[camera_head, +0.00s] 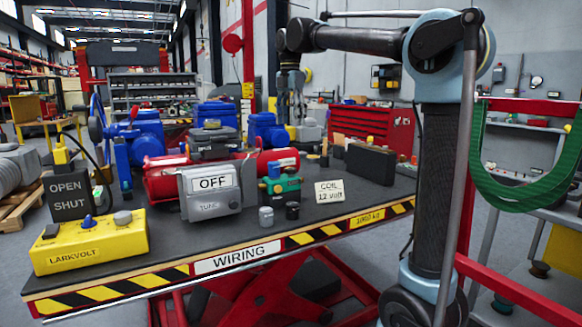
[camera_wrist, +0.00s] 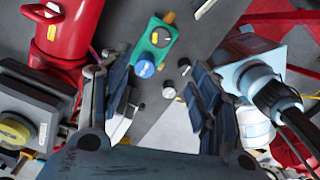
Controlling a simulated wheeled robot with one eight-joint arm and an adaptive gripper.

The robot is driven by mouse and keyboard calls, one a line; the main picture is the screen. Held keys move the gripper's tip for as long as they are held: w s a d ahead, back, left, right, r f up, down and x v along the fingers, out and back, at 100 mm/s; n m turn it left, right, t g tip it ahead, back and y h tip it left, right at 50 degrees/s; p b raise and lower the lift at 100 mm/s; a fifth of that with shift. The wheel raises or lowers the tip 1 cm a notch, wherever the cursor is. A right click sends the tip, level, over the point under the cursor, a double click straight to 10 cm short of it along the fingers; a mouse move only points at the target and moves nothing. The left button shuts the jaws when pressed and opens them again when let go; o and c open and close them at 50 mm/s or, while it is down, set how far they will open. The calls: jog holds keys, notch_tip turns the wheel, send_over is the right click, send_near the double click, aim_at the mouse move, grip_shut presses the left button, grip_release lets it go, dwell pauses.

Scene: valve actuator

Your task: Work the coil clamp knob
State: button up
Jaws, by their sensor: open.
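A green valve block (camera_head: 284,186) with a blue knob (camera_head: 274,170) and yellow parts stands on the dark bench top, beside a "COIL 12 VOLT" card (camera_head: 329,192). In the wrist view the green block (camera_wrist: 156,47) lies beyond the fingers, its blue round knob (camera_wrist: 145,68) facing the camera. I cannot read a label that names the clamp knob. My gripper (camera_head: 291,98) hangs fingers down above the back of the bench.
A grey cylinder (camera_head: 265,217) and a black one (camera_head: 292,211) stand in front of the block. A grey "OFF" box (camera_head: 211,190) and red cylinder (camera_head: 167,183) are left of it. A yellow LARKVOLT box (camera_head: 90,243) sits front left. A dark box (camera_head: 370,164) stands to the right.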

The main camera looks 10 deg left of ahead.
aim_at(291, 168)
jog(key=shift+n, duration=0.9)
notch_tip(291, 168, down, 17)
jog(key=shift+s+r, duration=0.1)
jog(key=c, duration=1.1)
